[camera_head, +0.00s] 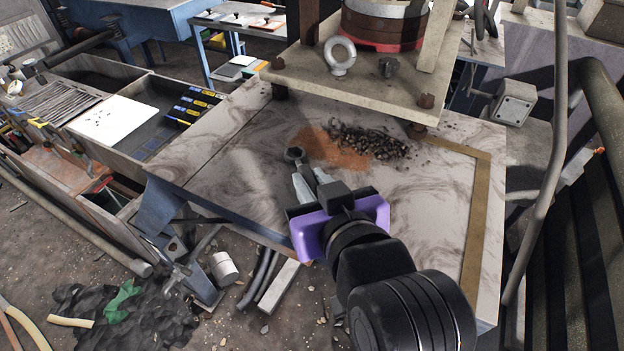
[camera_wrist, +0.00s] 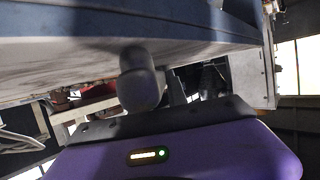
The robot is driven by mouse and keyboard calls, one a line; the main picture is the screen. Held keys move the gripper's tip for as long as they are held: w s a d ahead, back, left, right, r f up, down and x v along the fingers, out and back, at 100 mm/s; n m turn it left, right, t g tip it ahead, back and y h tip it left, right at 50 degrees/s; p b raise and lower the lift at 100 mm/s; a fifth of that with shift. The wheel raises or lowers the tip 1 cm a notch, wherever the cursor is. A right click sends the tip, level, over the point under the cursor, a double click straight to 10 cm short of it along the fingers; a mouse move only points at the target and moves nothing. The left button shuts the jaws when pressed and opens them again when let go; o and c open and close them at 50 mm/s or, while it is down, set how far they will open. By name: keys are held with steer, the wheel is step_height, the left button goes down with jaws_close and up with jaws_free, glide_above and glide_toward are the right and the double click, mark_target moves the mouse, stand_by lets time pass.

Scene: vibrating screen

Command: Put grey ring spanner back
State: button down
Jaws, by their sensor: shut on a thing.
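The grey ring spanner (camera_head: 294,155) shows in the head view as a small dark ring end just beyond my fingertips. My gripper (camera_head: 308,182) is shut on it, over the left-middle part of the worn metal table (camera_head: 240,185). Most of the spanner's shaft is hidden by the fingers and purple gripper body. I cannot tell whether the spanner touches the table top. In the wrist view a rounded grey shape (camera_wrist: 140,80) stands in front of the purple body; I cannot tell whether it is the spanner or a finger.
A tool bench at the left holds a white board (camera_head: 108,117) and dark foam with blue-and-yellow tools (camera_head: 190,107). Loose gravel (camera_head: 368,142) lies beyond my gripper. A heavy raised plate with an eye bolt (camera_head: 340,58) overhangs the table's back. A pipe (camera_head: 552,150) rises at the right.

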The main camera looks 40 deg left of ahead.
steer(key=c, duration=1.3)
jaws_free()
steer(key=shift+r, duration=0.1)
steer(key=b+v, duration=0.1)
steer(key=v, duration=0.6)
steer(key=shift+s+d+r, duration=0.1)
steer(key=shift+d, duration=0.1)
